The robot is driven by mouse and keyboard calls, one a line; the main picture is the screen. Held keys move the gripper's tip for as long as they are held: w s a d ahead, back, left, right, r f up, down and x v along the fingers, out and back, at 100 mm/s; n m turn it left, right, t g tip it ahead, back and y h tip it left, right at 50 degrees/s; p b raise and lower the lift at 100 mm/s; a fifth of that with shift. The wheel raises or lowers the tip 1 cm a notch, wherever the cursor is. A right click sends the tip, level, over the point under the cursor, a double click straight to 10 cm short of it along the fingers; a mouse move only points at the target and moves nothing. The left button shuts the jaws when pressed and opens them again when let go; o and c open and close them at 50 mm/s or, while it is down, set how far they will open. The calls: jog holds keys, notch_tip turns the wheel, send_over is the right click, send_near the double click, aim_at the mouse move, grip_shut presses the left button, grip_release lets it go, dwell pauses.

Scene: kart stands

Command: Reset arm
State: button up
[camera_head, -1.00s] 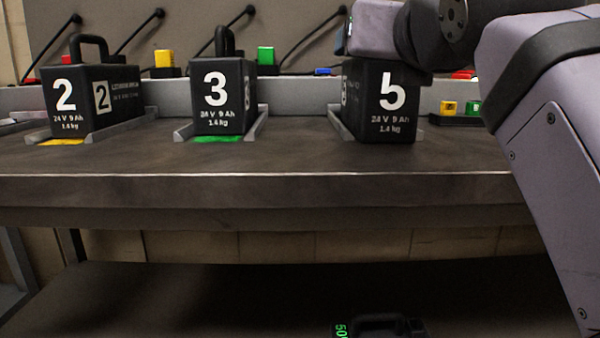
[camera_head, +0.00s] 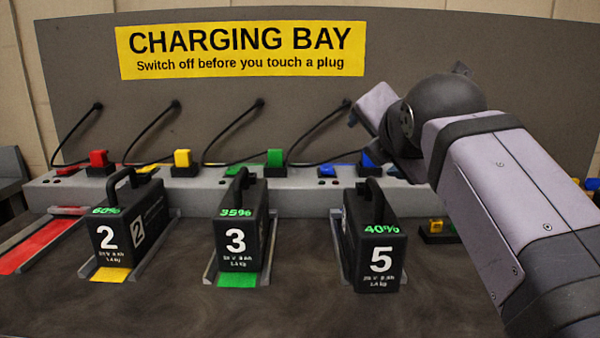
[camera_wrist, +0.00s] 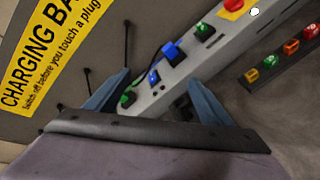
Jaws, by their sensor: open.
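My gripper (camera_wrist: 160,80) is open in the wrist view, its two blue fingers apart, with nothing seen held between them. In the head view my arm comes in from the right, and the gripper end (camera_head: 362,118) is raised above and behind battery 5 (camera_head: 378,250), clear of its handle. Battery 5 is black, reads 40% and stands upright in its grey guide rails. Battery 3 (camera_head: 240,240), reading 35%, stands over a green strip. Battery 2 (camera_head: 128,235), reading 60%, stands over a yellow strip.
A grey charging rail (camera_head: 300,198) with coloured plugs and black cables runs behind the batteries. A board with a yellow sign (camera_head: 240,50) rises behind it. The red bay (camera_head: 40,243) at left is empty. Small coloured blocks (camera_head: 437,228) sit at right.

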notch_tip(320, 180, up, 5)
jog(key=d+m+g+p, duration=0.25)
jog(key=m+p, duration=0.45)
jog(key=p, duration=1)
jog(key=s+m+g+p, duration=1.1)
jog(key=s+m+p, duration=0.7)
jog(key=p, duration=1.9)
jog(key=s, duration=0.6)
jog(key=shift+s+a+f+m, duration=0.15)
jog(key=shift+a+f+m, duration=0.05)
jog(key=shift+f+m, duration=0.15)
